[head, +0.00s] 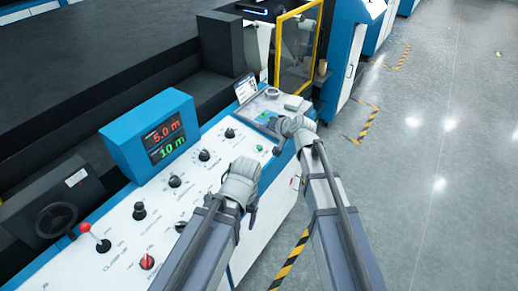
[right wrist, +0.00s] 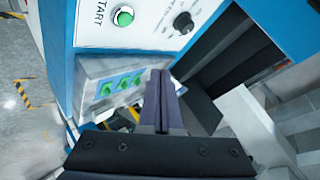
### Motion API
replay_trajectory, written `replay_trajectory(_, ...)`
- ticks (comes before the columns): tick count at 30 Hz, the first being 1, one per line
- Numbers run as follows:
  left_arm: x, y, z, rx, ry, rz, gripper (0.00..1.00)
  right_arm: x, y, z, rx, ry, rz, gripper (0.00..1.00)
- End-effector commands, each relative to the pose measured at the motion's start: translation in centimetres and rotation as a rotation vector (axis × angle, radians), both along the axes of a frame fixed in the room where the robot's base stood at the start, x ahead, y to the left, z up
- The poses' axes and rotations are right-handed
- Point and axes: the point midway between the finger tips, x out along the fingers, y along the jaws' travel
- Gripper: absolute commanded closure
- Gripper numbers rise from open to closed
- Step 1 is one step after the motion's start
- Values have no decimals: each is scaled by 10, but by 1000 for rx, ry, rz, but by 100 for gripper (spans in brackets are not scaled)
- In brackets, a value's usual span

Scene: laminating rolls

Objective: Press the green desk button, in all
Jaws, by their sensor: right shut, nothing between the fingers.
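A round green button (right wrist: 123,17) marked START sits on the white panel at the top of the right wrist view. It also shows small in the head view (head: 259,147). A grey box with several green square buttons (right wrist: 120,85) lies lower in the right wrist view, left of my right fingers. Its green patch (head: 266,117) shows beside my right wrist in the head view. My right gripper (right wrist: 160,78) is shut and empty; I cannot tell whether it touches the box. My left gripper (head: 251,208) hangs over the panel, its fingers mostly hidden.
The white control panel (head: 205,185) carries several black knobs, a red knob (head: 147,262) and a red-topped lever (head: 85,227). A blue display (head: 152,137) reads 5.0 m and 10 m. A yellow-framed guard (head: 298,50) stands behind. Open floor (head: 440,180) lies to the right.

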Motion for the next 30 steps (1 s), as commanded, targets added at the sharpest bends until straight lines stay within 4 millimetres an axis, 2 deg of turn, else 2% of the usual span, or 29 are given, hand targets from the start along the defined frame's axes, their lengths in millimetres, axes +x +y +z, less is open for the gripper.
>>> replay_trajectory(16,0,0,-71,0,0,0,29,7,10,-71,-2,-1,1,100)
replay_trajectory(21,0,0,-80,0,0,0,29,8,11,-80,-1,0,0,100)
replay_trajectory(30,0,0,-79,0,0,0,29,8,12,-79,-1,0,0,100)
